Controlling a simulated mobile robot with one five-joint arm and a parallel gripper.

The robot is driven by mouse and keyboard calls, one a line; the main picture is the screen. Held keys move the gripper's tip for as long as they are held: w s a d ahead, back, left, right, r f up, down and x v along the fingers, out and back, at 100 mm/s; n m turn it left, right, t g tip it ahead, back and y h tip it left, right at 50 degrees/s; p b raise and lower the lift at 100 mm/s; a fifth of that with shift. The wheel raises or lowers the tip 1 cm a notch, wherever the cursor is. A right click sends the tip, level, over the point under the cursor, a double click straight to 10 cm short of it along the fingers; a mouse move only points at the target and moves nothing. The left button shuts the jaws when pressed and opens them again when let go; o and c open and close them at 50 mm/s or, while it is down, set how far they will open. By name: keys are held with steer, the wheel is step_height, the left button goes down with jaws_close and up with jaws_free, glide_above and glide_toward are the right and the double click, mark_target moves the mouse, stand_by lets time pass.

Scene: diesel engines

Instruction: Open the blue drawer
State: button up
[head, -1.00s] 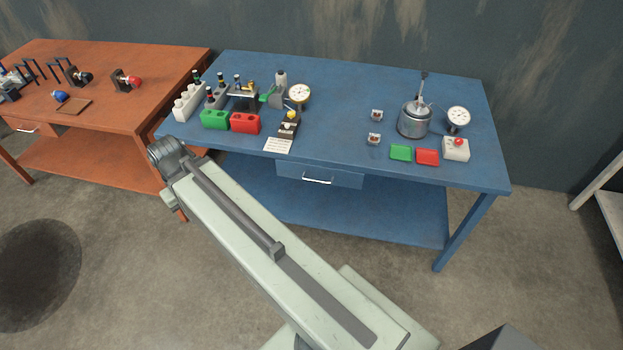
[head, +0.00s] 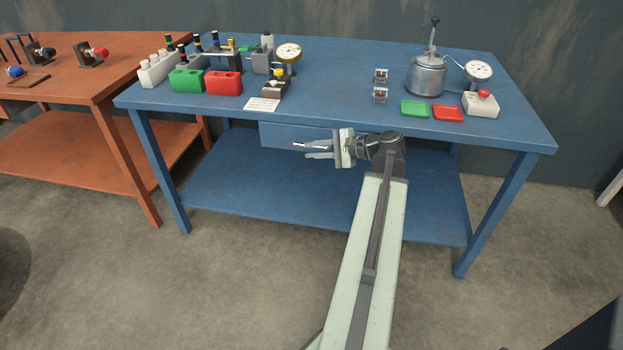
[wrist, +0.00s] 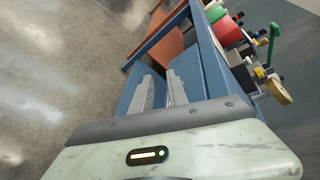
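The blue drawer (head: 283,134) sits under the front edge of the blue table and looks shut. My gripper (head: 303,150) is in front of its right part, with the fingers pointing left in the head view. The two fingers are apart, one above the other, with nothing clearly between them. A bright bit by the upper fingertip may be the drawer handle, but I cannot tell; the rest of the handle is hidden. In the wrist view my gripper (wrist: 160,76) shows its two fingers spread, with blue surfaces beyond them.
The blue table (head: 335,85) bears a green block (head: 187,80), a red block (head: 223,83), gauges and a metal pot (head: 427,77). Its lower shelf (head: 250,190) is bare. An orange table (head: 85,80) stands at the left. The floor in front is clear.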

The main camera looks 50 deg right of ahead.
steer(key=s+d+m+t+h+b, duration=0.1)
steer(key=s+d+m+t+b, duration=0.1)
steer(key=s+d, duration=0.25)
steer(key=x, duration=0.5)
steer(key=b+x, duration=0.1)
steer(key=x, duration=0.2)
steer(key=shift+w+d+f, duration=0.15)
steer(key=shift+d+f, duration=0.2)
steer(key=shift+f, duration=0.05)
jaws_close()
stand_by(0.7)
